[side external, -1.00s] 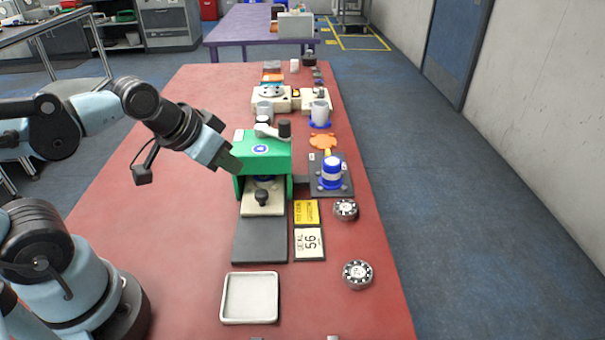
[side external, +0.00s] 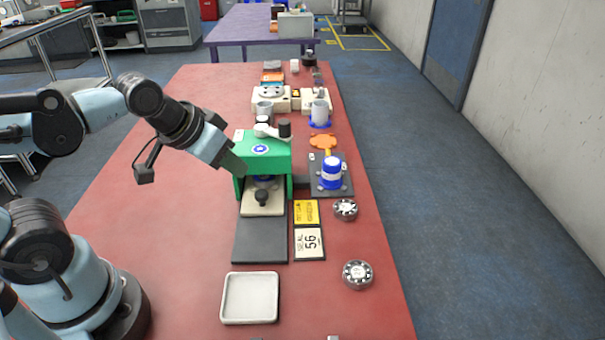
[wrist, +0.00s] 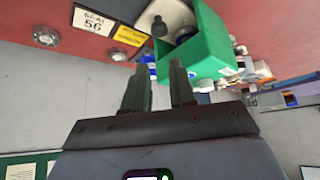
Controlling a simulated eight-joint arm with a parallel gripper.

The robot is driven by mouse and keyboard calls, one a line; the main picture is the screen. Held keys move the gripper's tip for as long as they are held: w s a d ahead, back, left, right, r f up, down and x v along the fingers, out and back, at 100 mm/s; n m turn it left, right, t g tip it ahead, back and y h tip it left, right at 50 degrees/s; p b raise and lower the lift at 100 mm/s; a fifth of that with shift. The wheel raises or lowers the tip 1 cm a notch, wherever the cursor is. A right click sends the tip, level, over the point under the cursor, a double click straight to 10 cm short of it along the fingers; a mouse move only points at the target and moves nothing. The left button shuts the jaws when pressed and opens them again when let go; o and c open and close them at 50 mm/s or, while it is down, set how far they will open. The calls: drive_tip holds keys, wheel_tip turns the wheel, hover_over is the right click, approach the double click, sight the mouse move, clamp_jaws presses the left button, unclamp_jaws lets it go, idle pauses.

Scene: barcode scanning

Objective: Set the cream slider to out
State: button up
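The cream slider (side external: 250,211) is a flat plate with a black knob (side external: 262,197). It lies on a dark base plate (side external: 259,240), its front part showing beneath the green housing (side external: 246,150). The rest of it is hidden under the housing. My gripper (side external: 238,167) is beside the housing's upper left side, above the slider's height; I cannot tell whether it touches the housing. In the wrist view my two fingers (wrist: 158,78) are apart with nothing between them. The black knob also shows in the wrist view (wrist: 160,27), past the fingertips near the green housing.
Yellow and white label plates (side external: 307,212) lie right of the base. A white tray (side external: 250,298) lies in front. A blue-and-white part (side external: 331,172) stands at right. The red table (side external: 180,170) is clear at left.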

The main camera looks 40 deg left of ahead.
sight(261, 194)
drive_tip(key=o, duration=0.5)
drive_tip(key=shift+w+d+r+n+g, duration=0.15)
drive_tip(key=shift+w+d+n+g, duration=0.15)
drive_tip(key=shift+n, duration=0.3)
drive_tip(key=shift+w+d+r+n+g, duration=0.15)
drive_tip(key=shift+d+n+g, duration=0.15)
drive_tip(key=shift+n, duration=0.3)
drive_tip(key=n, duration=0.1)
drive_tip(key=w+d+n+g+y, duration=0.1)
drive_tip(key=n, duration=0.1)
drive_tip(key=shift+r+g, duration=0.1)
drive_tip(key=shift+g, duration=0.2)
drive_tip(key=w+f+n+y, duration=0.1)
drive_tip(key=f+n, duration=0.1)
drive_tip(key=f, duration=0.1)
drive_tip(key=w+a+f+n+g+y, duration=0.1)
drive_tip(key=f+n, duration=0.2)
drive_tip(key=f, duration=0.1)
drive_tip(key=w+f+n+g, duration=0.1)
drive_tip(key=w+f+n, duration=0.1)
drive_tip(key=f, duration=0.1)
drive_tip(key=shift+a+f+n+y, duration=0.3)
drive_tip(key=shift+f+n+y, duration=0.05)
drive_tip(key=shift+n+y, duration=0.05)
clamp_jaws()
